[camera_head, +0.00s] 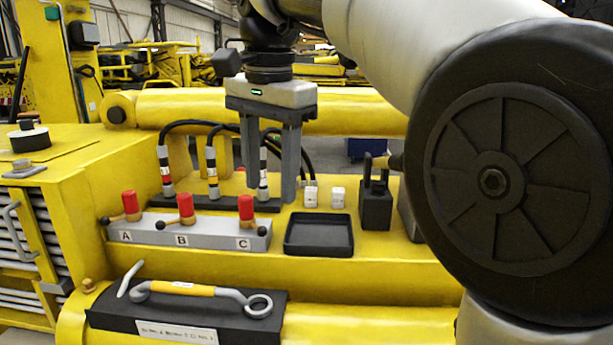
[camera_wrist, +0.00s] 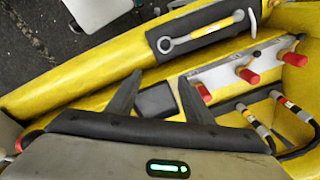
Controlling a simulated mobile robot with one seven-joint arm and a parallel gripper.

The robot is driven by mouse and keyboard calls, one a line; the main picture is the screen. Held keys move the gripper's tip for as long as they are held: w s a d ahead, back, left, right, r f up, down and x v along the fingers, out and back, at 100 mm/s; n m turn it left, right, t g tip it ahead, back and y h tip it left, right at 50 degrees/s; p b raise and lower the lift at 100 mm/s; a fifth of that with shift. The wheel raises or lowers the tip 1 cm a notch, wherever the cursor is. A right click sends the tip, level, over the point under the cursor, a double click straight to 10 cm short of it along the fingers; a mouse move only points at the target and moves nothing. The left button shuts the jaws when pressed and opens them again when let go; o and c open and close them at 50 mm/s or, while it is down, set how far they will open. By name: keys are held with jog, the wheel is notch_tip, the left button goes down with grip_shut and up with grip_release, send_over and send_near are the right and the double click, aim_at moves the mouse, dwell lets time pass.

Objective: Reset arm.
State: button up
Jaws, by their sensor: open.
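My gripper (camera_head: 270,188) hangs from my arm in the middle of the head view, fingers pointing down. It is open, with nothing between its fingers. It is in front of the hose row and above the back left edge of the black tray (camera_head: 318,250), apart from it. The wrist view shows the gripper fingers (camera_wrist: 163,97) with the empty black tray (camera_wrist: 156,101) between them in the picture. My arm's large dark joint fills the right of the head view.
A grey valve block (camera_head: 190,233) with red-capped levers marked A, B, C stands left of the tray. Black hoses (camera_head: 213,172) rise behind it. Two white blocks (camera_head: 338,197) and a black holder (camera_head: 376,208) stand right.

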jog(key=s+d+f+n+t, duration=0.1)
jog(key=s+d+f+n, duration=0.1)
jog(key=s+d+f, duration=0.3)
jog(key=s+d+f+n+t, duration=0.1)
jog(key=s+d+n, duration=0.15)
jog(key=d, duration=0.55)
jog(key=s+d+f+n+t, duration=0.1)
jog(key=s+d+f, duration=0.2)
jog(key=f, duration=0.3)
jog(key=s+d+f+n+t, duration=0.1)
jog(key=s+d+f, duration=0.2)
jog(key=s+f, duration=0.2)
jog(key=shift+s+d+f, duration=0.3)
jog(key=shift+s+f, duration=0.05)
jog(key=shift+f, duration=0.2)
jog(key=shift+n, duration=0.25)
